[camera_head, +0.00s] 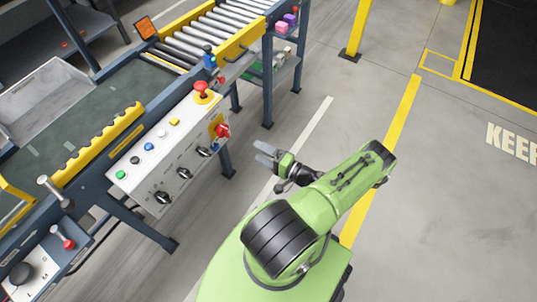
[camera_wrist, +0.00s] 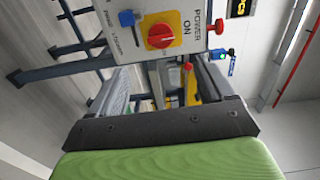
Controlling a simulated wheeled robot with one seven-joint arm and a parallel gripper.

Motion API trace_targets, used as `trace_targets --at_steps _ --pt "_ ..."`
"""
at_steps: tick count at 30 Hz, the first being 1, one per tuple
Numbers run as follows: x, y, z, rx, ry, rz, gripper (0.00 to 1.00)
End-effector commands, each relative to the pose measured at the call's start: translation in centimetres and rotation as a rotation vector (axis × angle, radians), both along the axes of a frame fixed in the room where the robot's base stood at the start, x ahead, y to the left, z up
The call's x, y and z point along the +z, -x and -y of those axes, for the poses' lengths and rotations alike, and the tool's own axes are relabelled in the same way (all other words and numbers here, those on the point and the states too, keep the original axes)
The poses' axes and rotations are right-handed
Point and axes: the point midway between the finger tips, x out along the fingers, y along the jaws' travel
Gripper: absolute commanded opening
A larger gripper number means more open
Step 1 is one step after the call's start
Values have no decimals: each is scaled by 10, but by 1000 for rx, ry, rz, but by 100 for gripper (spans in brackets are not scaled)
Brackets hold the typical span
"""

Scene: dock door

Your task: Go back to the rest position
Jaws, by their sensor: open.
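My green arm reaches up from the bottom middle of the head view, with my gripper (camera_head: 265,157) out over bare floor to the right of the conveyor. My gripper (camera_wrist: 165,85) is open, its two grey fingers apart with nothing held between them in the wrist view. Beyond the fingers in the wrist view is a red rotary power switch (camera_wrist: 160,36) on a yellow plate. The same switch shows in the head view (camera_head: 222,130) at the panel's right end, apart from my gripper.
A control panel (camera_head: 150,180) with buttons and black knobs fronts the conveyor (camera_head: 75,120). A red mushroom button (camera_head: 201,88) stands on its upper end. A yellow post (camera_head: 355,30) rises at the top. Floor to the right (camera_head: 430,200) is clear.

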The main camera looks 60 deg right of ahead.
Motion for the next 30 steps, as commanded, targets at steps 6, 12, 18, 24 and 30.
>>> trace_targets --at_steps 6,12,18,24,30 --pt "0 29 1 0 0 -1 81" --pt "0 30 1 1 0 0 81" --pt "0 30 1 1 0 0 81" --pt "0 30 1 2 0 -1 81" --pt "38 5 -8 242 86 -128 81"
